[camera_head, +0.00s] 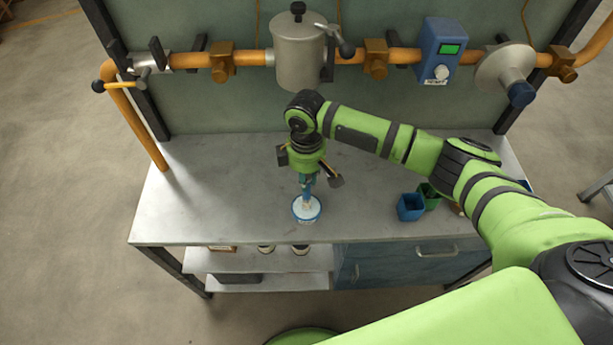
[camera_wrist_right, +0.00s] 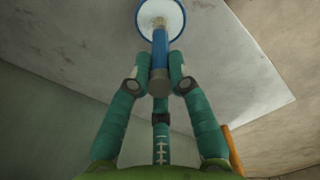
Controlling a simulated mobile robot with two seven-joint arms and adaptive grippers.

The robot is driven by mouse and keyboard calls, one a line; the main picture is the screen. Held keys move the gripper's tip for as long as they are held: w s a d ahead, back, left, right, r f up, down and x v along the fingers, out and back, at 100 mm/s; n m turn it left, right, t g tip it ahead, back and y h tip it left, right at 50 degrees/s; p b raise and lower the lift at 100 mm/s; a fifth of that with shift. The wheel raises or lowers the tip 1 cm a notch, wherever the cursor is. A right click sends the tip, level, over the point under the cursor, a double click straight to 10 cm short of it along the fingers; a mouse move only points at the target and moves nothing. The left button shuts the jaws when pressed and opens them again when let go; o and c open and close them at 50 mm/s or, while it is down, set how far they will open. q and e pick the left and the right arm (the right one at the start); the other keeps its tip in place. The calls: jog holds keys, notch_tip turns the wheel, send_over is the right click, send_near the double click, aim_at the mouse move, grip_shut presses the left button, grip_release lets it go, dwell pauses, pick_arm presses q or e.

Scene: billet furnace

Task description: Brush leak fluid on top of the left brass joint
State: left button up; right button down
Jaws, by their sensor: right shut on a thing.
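The left brass joint (camera_head: 222,62) is a brass-coloured block on the orange pipe, left of the grey canister. My right gripper (camera_head: 307,180) points down over the bench, below and to the right of that joint. It is shut on a brush with a blue handle (camera_wrist_right: 160,48). The brush points down into a round blue-rimmed white dish (camera_head: 307,216) near the bench's front edge. The wrist view shows the dish's rim (camera_wrist_right: 183,20) around the brush's far end; whether the bristles touch fluid is unclear. My left gripper is not in view.
The pipe carries a grey canister (camera_head: 298,60), a blue meter (camera_head: 440,53), another brass joint (camera_head: 376,60) and a valve (camera_head: 505,70). Small blue (camera_head: 411,207) and green bins stand right on the bench (camera_head: 200,205). The bench's left part is clear.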

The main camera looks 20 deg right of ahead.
jog(key=shift+f, duration=0.55)
dwell(0.6)
jog(key=shift+s+f, duration=0.15)
dwell(2.0)
notch_tip(320, 180, up, 7)
jog(key=p, duration=0.8)
jog(key=shift+p, duration=0.3)
dwell(0.4)
